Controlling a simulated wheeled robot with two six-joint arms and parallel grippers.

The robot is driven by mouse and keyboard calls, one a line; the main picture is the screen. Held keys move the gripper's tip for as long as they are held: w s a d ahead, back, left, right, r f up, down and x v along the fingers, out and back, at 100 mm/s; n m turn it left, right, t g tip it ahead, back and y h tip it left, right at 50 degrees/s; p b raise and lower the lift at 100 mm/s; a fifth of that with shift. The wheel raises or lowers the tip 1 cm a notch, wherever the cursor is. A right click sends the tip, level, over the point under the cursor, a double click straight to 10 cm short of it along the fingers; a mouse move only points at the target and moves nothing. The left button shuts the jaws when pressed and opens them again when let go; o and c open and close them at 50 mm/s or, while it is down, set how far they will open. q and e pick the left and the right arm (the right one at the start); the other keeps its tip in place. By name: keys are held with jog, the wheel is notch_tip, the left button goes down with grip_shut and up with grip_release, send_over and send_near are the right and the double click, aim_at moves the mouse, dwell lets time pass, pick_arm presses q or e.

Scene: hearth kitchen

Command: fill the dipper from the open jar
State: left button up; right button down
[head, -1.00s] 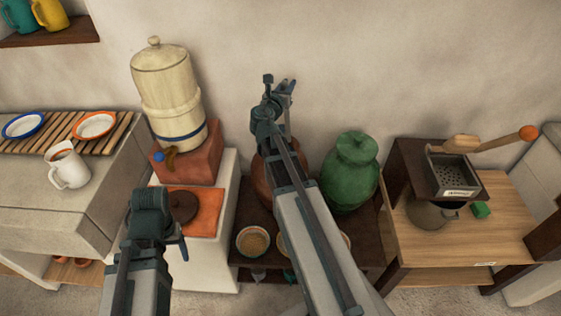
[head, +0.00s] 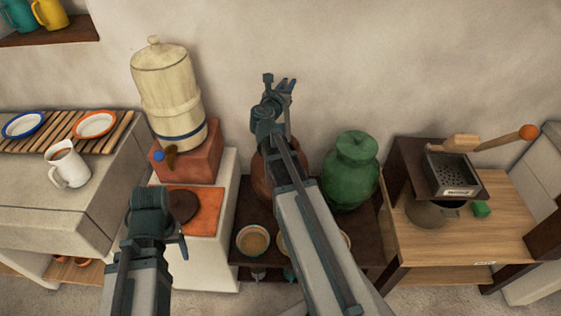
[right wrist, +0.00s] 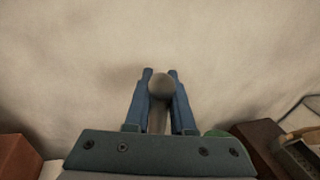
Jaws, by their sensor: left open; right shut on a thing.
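My right gripper (head: 287,88) is raised in front of the wall, above the jars. In the right wrist view it (right wrist: 160,76) is shut on a pale rod with a rounded end, likely the handle of the dipper (right wrist: 161,88). The dipper's cup is not in sight. A reddish-brown jar (head: 263,178), likely the open jar, stands below and is mostly hidden behind my right arm; its mouth cannot be seen. My left gripper (head: 183,247) is open and empty, low in front of the orange-topped stand, partly hidden by its own wrist.
A lidded green jar (head: 351,175) stands right of the brown jar on a dark low shelf, with a bowl (head: 254,241) in front. A cream water dispenser (head: 168,95) and white pitcher (head: 68,166) are left. A wooden table (head: 470,245) with a grinder-like box is right.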

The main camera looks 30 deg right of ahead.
pick_arm(q)
jog(key=shift+f+b, duration=0.55)
pick_arm(e)
jog(key=shift+f+m, duration=0.1)
jog(key=shift+m, duration=0.2)
pick_arm(q)
jog(key=shift+f, duration=0.2)
jog(key=shift+c, duration=0.2)
pick_arm(e)
jog(key=shift+m+t+h, duration=0.3)
